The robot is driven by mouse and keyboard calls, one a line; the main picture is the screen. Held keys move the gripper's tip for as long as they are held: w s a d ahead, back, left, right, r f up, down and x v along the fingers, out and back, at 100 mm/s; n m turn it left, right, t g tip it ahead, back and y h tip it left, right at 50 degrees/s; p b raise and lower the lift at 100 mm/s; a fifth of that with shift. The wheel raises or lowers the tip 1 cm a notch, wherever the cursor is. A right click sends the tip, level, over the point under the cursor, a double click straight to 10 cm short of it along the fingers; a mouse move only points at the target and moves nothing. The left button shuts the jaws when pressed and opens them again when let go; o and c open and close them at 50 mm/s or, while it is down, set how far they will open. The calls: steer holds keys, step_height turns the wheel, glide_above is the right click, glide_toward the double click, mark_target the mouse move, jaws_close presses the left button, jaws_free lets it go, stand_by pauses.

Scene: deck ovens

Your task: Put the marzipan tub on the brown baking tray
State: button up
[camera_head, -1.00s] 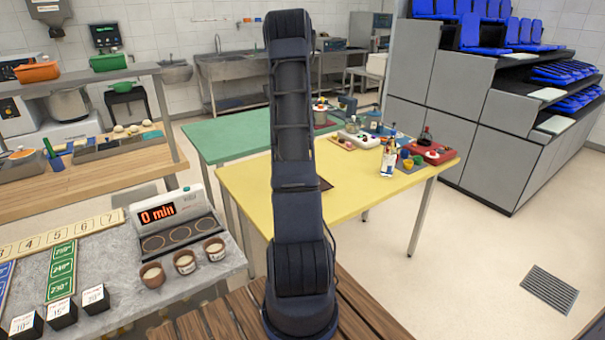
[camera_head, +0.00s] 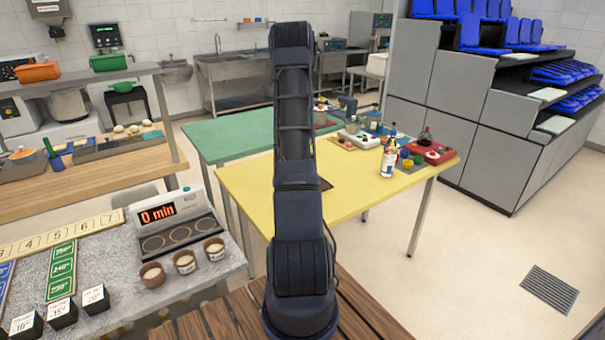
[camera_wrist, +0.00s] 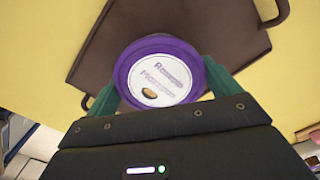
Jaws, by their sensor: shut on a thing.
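The marzipan tub (camera_wrist: 160,72), round with a purple rim and a white printed lid, is between the green fingers of my gripper (camera_wrist: 158,92) in the wrist view. The fingers are shut on its sides. The brown baking tray (camera_wrist: 105,50) lies behind the tub in that view, with a raised handle at its right. I cannot tell whether the tub touches the tray or hangs above it. In the head view only a dark corner of the tray (camera_head: 326,184) shows beside my arm. My gripper and the tub are hidden there.
The tray lies on a yellow table (camera_head: 345,200). At the table's right end stand a bottle (camera_head: 388,162), a red tray (camera_head: 436,152) and several small items. A green table (camera_head: 225,140) is behind. A grey counter with a timer (camera_head: 160,213) is at left.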

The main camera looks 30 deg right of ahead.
steer(key=o, duration=0.9)
step_height(320, 180, up, 12)
steer(key=s+a+r+n+t, duration=0.1)
steer(key=s+a+r+n, duration=0.45)
steer(key=a+r, duration=0.55)
steer(key=s+a+r+n+t, duration=0.1)
steer(key=s+a+r+n, duration=0.45)
steer(key=a+r, duration=0.55)
steer(key=s+a+n+t, duration=0.1)
steer(key=s+a+n, duration=0.3)
steer(key=s, duration=0.3)
steer(key=s+a+r+n, duration=0.1)
steer(key=s+a+n, duration=0.4)
steer(key=s+a, duration=0.2)
steer(key=s+a+n+t, duration=0.1)
steer(key=s+a+n, duration=0.3)
steer(key=s+a, duration=0.2)
steer(key=shift+s+r+n+t, duration=0.2)
steer(key=shift+s+n+t, duration=0.15)
steer(key=shift+s, duration=0.5)
